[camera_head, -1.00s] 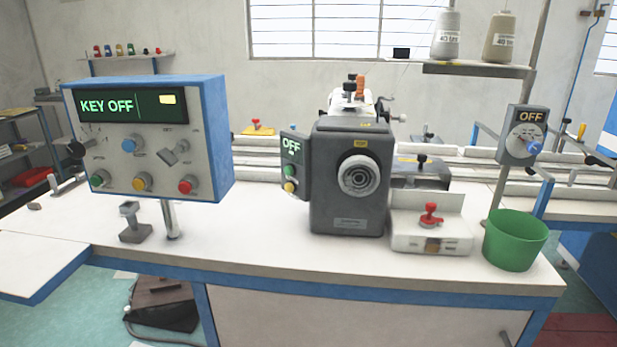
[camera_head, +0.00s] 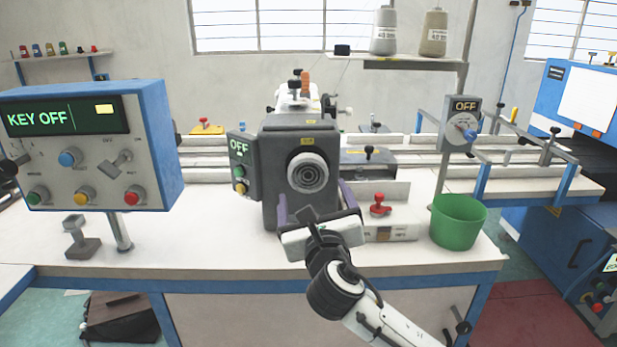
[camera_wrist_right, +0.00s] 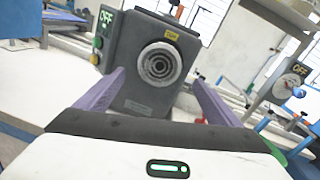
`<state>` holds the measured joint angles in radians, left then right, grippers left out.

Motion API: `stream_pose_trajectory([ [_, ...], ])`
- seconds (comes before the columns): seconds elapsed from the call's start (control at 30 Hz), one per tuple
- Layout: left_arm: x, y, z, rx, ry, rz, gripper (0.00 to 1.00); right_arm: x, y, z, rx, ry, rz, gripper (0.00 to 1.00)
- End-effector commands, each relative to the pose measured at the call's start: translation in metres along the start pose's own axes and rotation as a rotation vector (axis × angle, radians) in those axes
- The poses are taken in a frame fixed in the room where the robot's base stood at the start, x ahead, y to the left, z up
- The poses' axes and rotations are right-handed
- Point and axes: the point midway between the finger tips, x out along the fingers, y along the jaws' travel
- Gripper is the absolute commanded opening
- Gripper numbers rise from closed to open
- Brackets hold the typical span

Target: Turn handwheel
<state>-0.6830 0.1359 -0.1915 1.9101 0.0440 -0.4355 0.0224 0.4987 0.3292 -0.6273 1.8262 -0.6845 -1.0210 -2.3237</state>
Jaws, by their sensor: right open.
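The handwheel (camera_head: 308,173) is a round, ringed light-grey disc on the front of the dark grey sewing machine head (camera_head: 272,150). It also shows in the right wrist view (camera_wrist_right: 160,64), a little above and between the two fingers. My right gripper (camera_head: 316,196) is in front of the machine, just below the handwheel. Its purple fingers are spread wide with nothing between them, and I see no contact with the wheel. In the right wrist view the open fingers (camera_wrist_right: 158,92) point toward the machine. My left gripper is not in view.
A control box (camera_head: 90,150) reading KEY OFF stands at left. A small OFF panel (camera_head: 242,166) flanks the machine. A white block with a red knob (camera_head: 379,205) and a green bin (camera_head: 457,222) stand at right. The front table edge is clear at left-centre.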

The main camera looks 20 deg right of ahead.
Motion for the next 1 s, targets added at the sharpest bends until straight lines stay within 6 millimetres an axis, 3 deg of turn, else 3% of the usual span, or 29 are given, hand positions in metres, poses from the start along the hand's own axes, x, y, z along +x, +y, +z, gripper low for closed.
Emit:
stream_pose_trajectory([
  [0.5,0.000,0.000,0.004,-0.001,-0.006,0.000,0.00,0.084,0.000,0.000,0.003,0.002,0.000,0.88],
  [0.7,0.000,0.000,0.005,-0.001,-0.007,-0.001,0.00,0.096,0.001,-0.001,0.004,0.002,0.002,0.88],
  [1.0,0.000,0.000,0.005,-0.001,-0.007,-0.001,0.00,0.098,0.001,-0.001,0.004,0.002,0.002,0.86],
])
